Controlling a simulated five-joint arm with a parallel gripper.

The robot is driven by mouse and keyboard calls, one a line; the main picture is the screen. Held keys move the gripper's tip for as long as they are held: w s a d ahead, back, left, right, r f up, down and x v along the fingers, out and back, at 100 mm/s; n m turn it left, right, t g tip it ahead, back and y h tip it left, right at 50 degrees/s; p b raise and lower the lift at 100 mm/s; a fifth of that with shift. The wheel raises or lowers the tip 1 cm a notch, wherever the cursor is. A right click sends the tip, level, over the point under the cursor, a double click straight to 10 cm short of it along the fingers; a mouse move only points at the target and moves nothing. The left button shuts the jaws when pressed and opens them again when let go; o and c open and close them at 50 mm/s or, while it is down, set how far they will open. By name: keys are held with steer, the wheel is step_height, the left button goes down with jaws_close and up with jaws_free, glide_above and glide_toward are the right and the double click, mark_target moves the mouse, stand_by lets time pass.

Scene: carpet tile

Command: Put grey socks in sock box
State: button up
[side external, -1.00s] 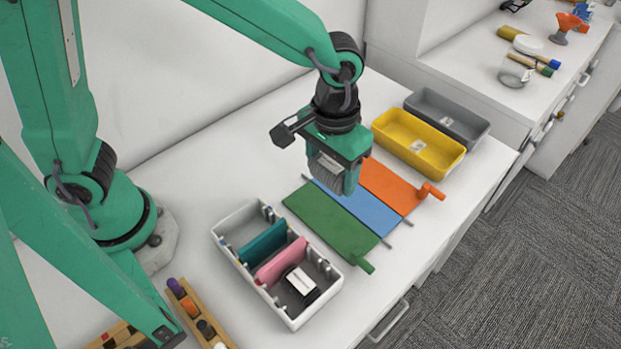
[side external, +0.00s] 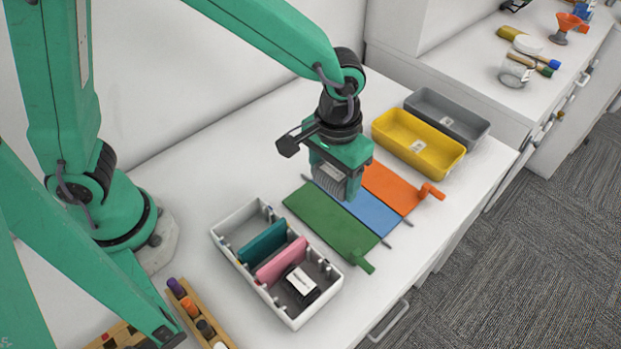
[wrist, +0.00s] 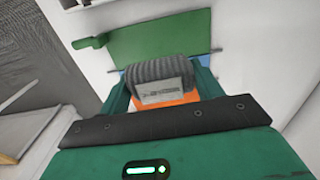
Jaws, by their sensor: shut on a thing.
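My gripper (side external: 338,188) is shut on the grey socks (side external: 328,180), a ribbed grey bundle with a pale label. The socks also show between the jaws in the wrist view (wrist: 163,72). They are held above the green and blue panels, right of the sock box. The sock box, a white box with compartments (side external: 226,260), stands at the lower middle in the side view. A teal divider (side external: 263,243) and a pink divider (side external: 281,262) split it. A dark bundle with a white label (side external: 301,286) lies in its front compartment.
Green (side external: 325,222), blue (side external: 365,217) and orange (side external: 392,188) panels lie flat side by side. A yellow tray (side external: 424,162) and a grey tray (side external: 478,137) stand behind them. A wooden rack (side external: 197,316) with coloured pieces is at the front left.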

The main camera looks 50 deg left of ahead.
steer(key=w+a+f, duration=0.1)
steer(key=w, duration=0.1)
steer(key=w+a+f, duration=0.4)
steer(key=w, duration=0.1)
steer(key=shift+f, duration=1.9)
steer(key=shift+f, duration=0.2)
steer(key=o, duration=1)
steer(key=shift+r, duration=0.1)
step_height(320, 180, up, 8)
steer(key=shift+s, duration=0.2)
steer(key=shift+a, duration=0.15)
